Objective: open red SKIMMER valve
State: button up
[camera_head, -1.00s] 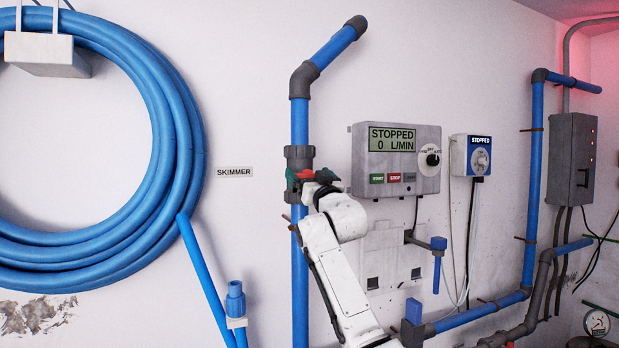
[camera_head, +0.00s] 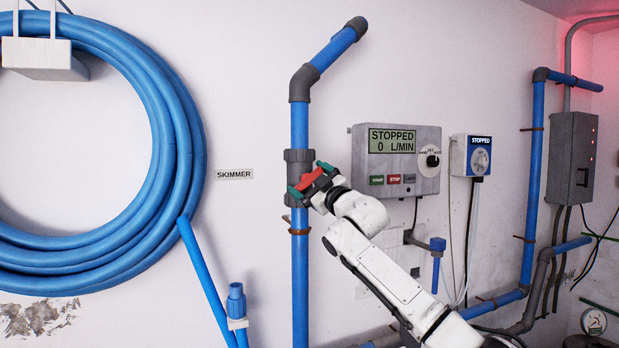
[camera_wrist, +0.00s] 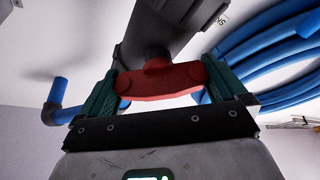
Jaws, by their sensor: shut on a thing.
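The red SKIMMER valve handle (camera_wrist: 160,82) sits on a stub of the dark grey valve body (camera_wrist: 165,28) in the wrist view. My gripper (camera_wrist: 160,85) is shut on the handle, with a green fingertip against each end. In the head view the red handle (camera_head: 309,181) lies tilted across the valve body (camera_head: 299,160) on the vertical blue pipe (camera_head: 300,260), its right end higher. My gripper (camera_head: 313,182) reaches it from the lower right. The SKIMMER label (camera_head: 234,174) is on the wall to the left of the valve.
A coiled blue hose (camera_head: 185,150) hangs on the left. A control box (camera_head: 396,158) reading STOPPED, 0 L/MIN is right of the valve, close to my wrist. A smaller box (camera_head: 470,155) and blue pipes (camera_head: 533,180) are farther right. The wall around the label is clear.

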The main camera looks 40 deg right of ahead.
jog(key=shift+n+g+y, duration=0.35)
jog(key=shift+n+y, duration=0.2)
jog(key=shift+n, duration=0.85)
jog(key=shift+n+g+y, duration=0.35)
jog(key=shift+n+y, duration=0.2)
jog(key=shift+n, duration=0.85)
jog(key=o, duration=0.6)
jog(key=shift+a, duration=0.1)
jog(key=shift+s+f+b, duration=0.25)
jog(key=shift+s+b, duration=0.1)
jog(key=shift+s, duration=0.25)
jog(key=b+v, duration=0.3)
jog(key=v, duration=0.6)
jog(key=shift+s, duration=0.3)
jog(key=shift+r, duration=0.15)
